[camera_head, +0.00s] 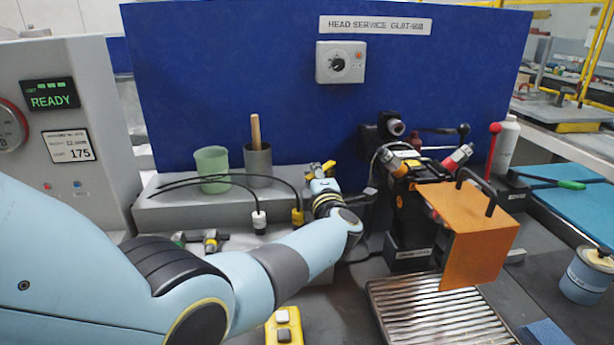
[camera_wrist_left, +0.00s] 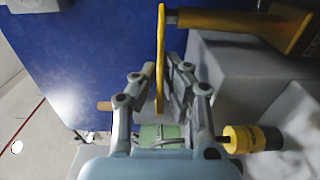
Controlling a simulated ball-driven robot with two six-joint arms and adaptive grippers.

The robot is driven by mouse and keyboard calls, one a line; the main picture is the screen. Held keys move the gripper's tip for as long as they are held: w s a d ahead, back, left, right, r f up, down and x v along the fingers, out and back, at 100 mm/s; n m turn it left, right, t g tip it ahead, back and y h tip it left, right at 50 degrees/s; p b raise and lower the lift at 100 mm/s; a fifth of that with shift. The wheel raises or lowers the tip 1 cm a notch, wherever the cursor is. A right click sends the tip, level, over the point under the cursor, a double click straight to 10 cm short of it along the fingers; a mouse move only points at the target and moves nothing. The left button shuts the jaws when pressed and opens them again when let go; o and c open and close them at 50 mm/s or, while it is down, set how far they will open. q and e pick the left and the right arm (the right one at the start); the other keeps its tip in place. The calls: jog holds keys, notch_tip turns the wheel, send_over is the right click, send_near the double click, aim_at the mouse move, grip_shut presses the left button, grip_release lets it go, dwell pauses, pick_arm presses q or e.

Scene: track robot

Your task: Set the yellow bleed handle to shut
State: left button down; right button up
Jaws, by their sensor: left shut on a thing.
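The yellow bleed handle (camera_head: 325,167) is small in the head view, at the left of the dark machine head (camera_head: 397,170) and just beyond my left gripper (camera_head: 318,176). In the left wrist view the handle (camera_wrist_left: 161,50) is a thin yellow bar seen edge-on, beside a brass-coloured stem (camera_wrist_left: 225,20). The fingers of my left gripper (camera_wrist_left: 158,78) stand on both sides of the bar and are shut on it. My wrist hides part of the handle's mount in the head view, so its setting is hard to read. My right gripper is not in view.
An orange guard (camera_head: 470,235) with a black handle stands right of my arm, above a ribbed grate (camera_head: 430,310). A green cup (camera_head: 212,168), a grey cup (camera_head: 258,165) and hoses with white and yellow ends lie behind my forearm. A yellow button box (camera_head: 284,327) sits in front.

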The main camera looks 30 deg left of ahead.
pick_arm(q)
jog(key=shift+d+f+n+g+y+b, duration=0.1)
jog(key=shift+d+n+g+y+b, duration=0.3)
jog(key=shift+n+g+y+b, duration=0.15)
